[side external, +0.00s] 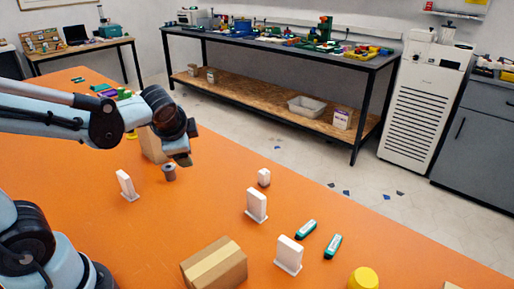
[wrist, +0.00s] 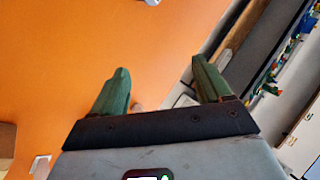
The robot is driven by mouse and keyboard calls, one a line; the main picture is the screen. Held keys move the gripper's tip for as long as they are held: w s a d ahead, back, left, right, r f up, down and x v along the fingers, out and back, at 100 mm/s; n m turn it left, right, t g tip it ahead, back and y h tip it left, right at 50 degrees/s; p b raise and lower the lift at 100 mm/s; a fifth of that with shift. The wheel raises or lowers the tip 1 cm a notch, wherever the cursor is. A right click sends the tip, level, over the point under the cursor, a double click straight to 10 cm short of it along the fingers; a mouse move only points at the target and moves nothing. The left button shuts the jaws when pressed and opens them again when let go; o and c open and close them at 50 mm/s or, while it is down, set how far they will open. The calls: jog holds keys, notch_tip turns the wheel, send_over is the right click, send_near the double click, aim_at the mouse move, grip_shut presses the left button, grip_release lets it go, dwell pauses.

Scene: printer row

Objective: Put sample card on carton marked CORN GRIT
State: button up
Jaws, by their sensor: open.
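My gripper (side external: 181,158) is above the far part of the orange table in the side view, in front of a brown carton (side external: 150,146). In the wrist view my gripper (wrist: 160,66) has its two green fingers wide apart with nothing held between them. A taped brown carton (side external: 214,265) sits at the near edge of the side view. No CORN GRIT lettering is readable on either carton. Upright white slabs on small bases stand at the left (side external: 126,185), the middle (side external: 257,204) and the front (side external: 289,254). I cannot tell which thing, if any, is the sample card.
A small white block (side external: 264,177), two teal-and-white tools (side external: 306,229) (side external: 333,245) and a yellow round item (side external: 363,278) are on the table (side external: 180,225). Bare table lies between the left slab and the near carton.

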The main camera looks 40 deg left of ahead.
jog(key=s+d+n+t+h, duration=0.2)
jog(key=s+d+n+h, duration=0.2)
jog(key=d, duration=0.5)
jog(key=n+h, duration=0.1)
jog(key=n, duration=0.1)
jog(key=shift+s+r+n+h, duration=0.15)
jog(key=shift+s+n+h, duration=0.15)
jog(key=shift+n, duration=0.1)
